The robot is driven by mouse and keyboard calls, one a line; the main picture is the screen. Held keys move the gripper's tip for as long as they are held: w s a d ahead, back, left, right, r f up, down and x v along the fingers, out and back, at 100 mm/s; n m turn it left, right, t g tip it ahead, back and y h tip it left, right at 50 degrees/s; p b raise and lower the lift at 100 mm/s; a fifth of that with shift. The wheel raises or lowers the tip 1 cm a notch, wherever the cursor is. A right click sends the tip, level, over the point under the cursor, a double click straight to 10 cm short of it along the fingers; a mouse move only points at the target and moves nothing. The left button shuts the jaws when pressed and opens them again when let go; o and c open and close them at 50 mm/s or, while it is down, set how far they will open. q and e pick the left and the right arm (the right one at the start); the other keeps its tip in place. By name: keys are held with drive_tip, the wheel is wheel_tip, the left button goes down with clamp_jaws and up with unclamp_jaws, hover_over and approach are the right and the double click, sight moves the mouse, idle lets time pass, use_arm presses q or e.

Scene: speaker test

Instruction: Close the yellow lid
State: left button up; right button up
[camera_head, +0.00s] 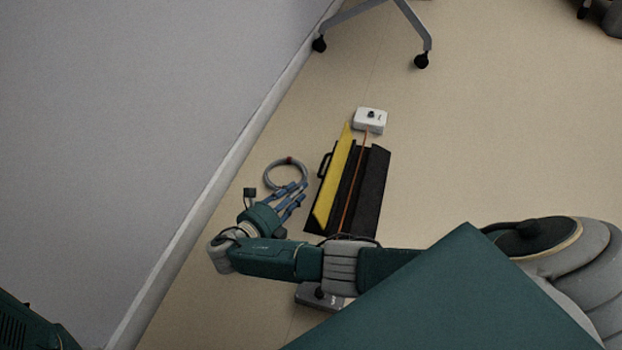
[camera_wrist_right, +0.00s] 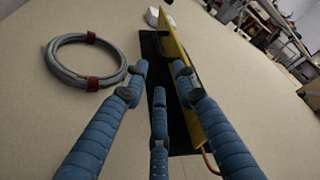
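The yellow lid (camera_head: 333,180) is a long narrow panel standing raised along a black case (camera_head: 371,190) on the floor. The case has a handle on its left side. In the right wrist view the lid (camera_wrist_right: 176,50) rises beyond my fingers, its lower part partly covered by the right-hand finger. My right gripper (camera_head: 302,193) is just left of the case, its blue fingers spread and empty. In the right wrist view the gripper (camera_wrist_right: 160,72) points along the case; I cannot tell whether a finger touches the lid. My left gripper is out of view.
A grey cable coil (camera_head: 286,172) with red bands lies left of the case. An orange cable (camera_head: 352,188) runs along the case to a white box (camera_head: 370,121). A grey box (camera_head: 318,297) sits below my arm. The wall is left; open floor lies right.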

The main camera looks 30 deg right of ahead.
sight(330, 170)
drive_tip(key=b+x, duration=0.2)
drive_tip(key=x, duration=0.2)
drive_tip(key=b+x, duration=0.3)
drive_tip(key=x, duration=0.2)
drive_tip(key=shift+s+f, duration=0.1)
drive_tip(key=shift+f, duration=0.1)
drive_tip(key=shift+w+d+b, duration=0.3)
drive_tip(key=shift+d+b, duration=0.2)
drive_tip(key=shift+d, duration=0.1)
drive_tip(key=shift+r, duration=0.1)
clamp_jaws()
